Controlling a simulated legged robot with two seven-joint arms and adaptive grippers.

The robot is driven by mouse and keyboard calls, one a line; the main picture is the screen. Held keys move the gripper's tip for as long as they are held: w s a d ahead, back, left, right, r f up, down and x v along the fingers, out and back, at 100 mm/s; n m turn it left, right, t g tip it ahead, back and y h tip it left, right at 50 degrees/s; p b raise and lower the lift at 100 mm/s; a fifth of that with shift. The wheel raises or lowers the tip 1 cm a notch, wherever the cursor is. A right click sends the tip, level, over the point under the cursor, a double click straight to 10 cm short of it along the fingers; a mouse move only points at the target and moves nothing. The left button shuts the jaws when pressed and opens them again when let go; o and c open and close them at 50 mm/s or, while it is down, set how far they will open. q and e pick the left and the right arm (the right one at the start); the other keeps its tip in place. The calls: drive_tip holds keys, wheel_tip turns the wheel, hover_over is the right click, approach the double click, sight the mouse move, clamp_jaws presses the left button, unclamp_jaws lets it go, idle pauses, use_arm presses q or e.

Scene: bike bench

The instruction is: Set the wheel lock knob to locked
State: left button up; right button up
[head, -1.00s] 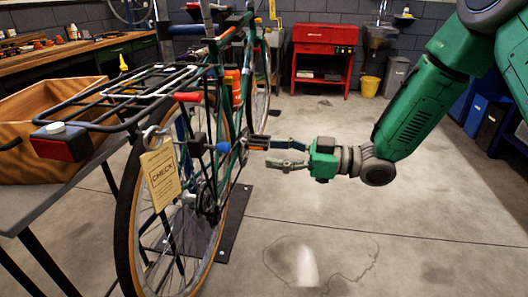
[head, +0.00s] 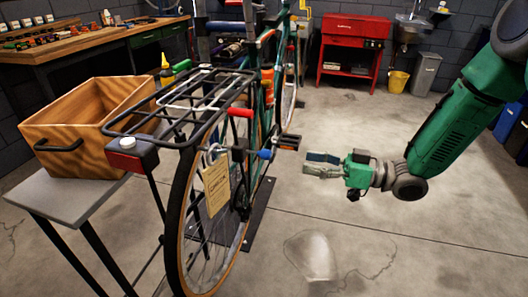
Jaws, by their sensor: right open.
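A bicycle (head: 262,100) with green frame parts stands upright, its near wheel (head: 178,225) toward me. A blue knob (head: 265,154) sticks out at the right side of this wheel, and a red grip (head: 240,112) sits higher up. I cannot tell for certain which one is the wheel lock knob, or its setting. My right gripper (head: 306,164) is open and empty, pointing left toward the blue knob, with a gap between them in the picture. My left gripper is out of view.
A paper tag (head: 216,188) hangs by the wheel below a rear rack (head: 190,95). A wooden crate (head: 75,150) stands on a grey table (head: 70,198) at left. A red cabinet (head: 352,30) and yellow bin (head: 398,80) stand behind. The floor at right is clear.

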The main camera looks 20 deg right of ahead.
sight(259, 152)
drive_tip(key=b+x, duration=0.1)
drive_tip(key=x, duration=1)
drive_tip(key=shift+a, duration=0.1)
drive_tip(key=shift+d+f, duration=0.15)
drive_tip(key=shift+d, duration=0.6)
drive_tip(key=c, duration=0.4)
clamp_jaws()
drive_tip(key=shift+a, duration=0.4)
drive_tip(key=x, duration=0.2)
drive_tip(key=shift+w+a, duration=0.2)
drive_tip(key=shift+a, duration=0.15)
drive_tip(key=shift+d, duration=0.1)
drive_tip(key=shift+w+d, duration=0.1)
drive_tip(key=shift+d, duration=0.1)
drive_tip(key=shift+o, duration=2)
unclamp_jaws()
drive_tip(key=shift+a, duration=0.1)
drive_tip(key=shift+w+a, duration=0.1)
drive_tip(key=shift+a, duration=0.2)
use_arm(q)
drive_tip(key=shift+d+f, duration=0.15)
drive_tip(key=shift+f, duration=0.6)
